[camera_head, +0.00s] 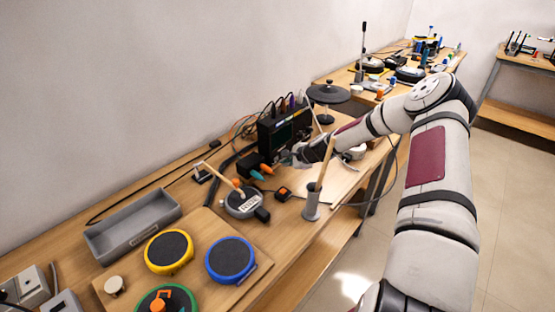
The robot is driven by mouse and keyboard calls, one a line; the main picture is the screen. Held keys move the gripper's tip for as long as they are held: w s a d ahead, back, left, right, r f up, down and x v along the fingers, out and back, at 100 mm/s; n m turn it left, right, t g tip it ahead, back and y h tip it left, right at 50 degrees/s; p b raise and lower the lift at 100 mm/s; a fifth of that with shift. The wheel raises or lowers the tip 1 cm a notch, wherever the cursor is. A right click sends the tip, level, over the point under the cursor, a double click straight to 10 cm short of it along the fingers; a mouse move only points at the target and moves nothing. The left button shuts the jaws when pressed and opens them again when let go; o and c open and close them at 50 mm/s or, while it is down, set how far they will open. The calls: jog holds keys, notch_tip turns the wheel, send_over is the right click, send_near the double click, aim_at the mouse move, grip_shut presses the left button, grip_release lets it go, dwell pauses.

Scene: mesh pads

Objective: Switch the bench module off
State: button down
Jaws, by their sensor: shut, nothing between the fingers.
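The bench module looks to be the upright black box (284,128) with a small display and several cables plugged in along its top. It stands on the wooden bench near the wall. My arm reaches over the bench from the right. My gripper (285,158) is small and dark in this view, close in front of the lower part of the box's face. It looks shut and empty. I cannot tell whether it touches the box. The gripper and wrist hide part of the lower front, and no switch can be made out.
A grey holder with a wooden stick (312,205) stands at the bench's front edge. A small black box with orange and teal plugs (252,165) is left of my gripper. Yellow (169,252) and blue (231,260) round pads and a grey tray (132,226) lie nearer. A dark round pad (328,93) stands beyond.

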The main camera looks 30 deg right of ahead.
jog(key=shift+s+d+p, duration=0.35)
jog(key=shift+s+p, duration=0.15)
jog(key=shift+s, duration=0.4)
jog(key=shift+s+d+p, duration=0.3)
jog(key=shift+s+p, duration=0.25)
jog(key=shift+s, duration=0.3)
jog(key=shift+s+d+p, duration=0.35)
jog(key=shift+s+p, duration=0.15)
jog(key=shift+s, duration=0.55)
